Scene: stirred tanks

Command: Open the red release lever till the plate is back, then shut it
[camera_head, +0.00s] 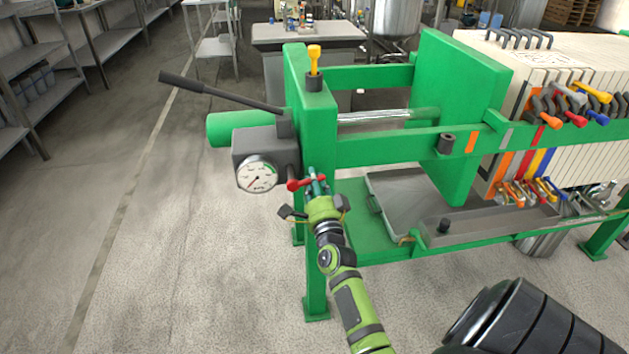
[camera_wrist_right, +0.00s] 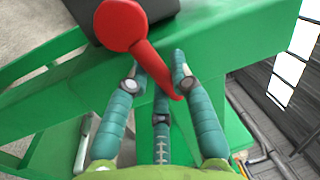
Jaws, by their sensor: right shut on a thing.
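The red release lever (camera_head: 299,184) sticks out from the dark grey pump block (camera_head: 262,142) at the left end of the green press frame. In the wrist view its round red end (camera_wrist_right: 121,24) is near, and its red arm (camera_wrist_right: 158,72) runs between my fingers. My right gripper (camera_head: 318,185) is shut on that arm; it also shows in the wrist view (camera_wrist_right: 160,70). The green plate (camera_head: 462,115) stands upright beside the pale plate stack, with the shiny rod (camera_head: 375,116) out between it and the end frame. My left gripper is not in view.
A round gauge (camera_head: 257,173) sits on the block just left of the lever. A long black handle (camera_head: 222,92) reaches up left, and a yellow-topped valve (camera_head: 314,60) stands on the frame. A grey tray (camera_head: 385,205) lies below. Open floor is at left.

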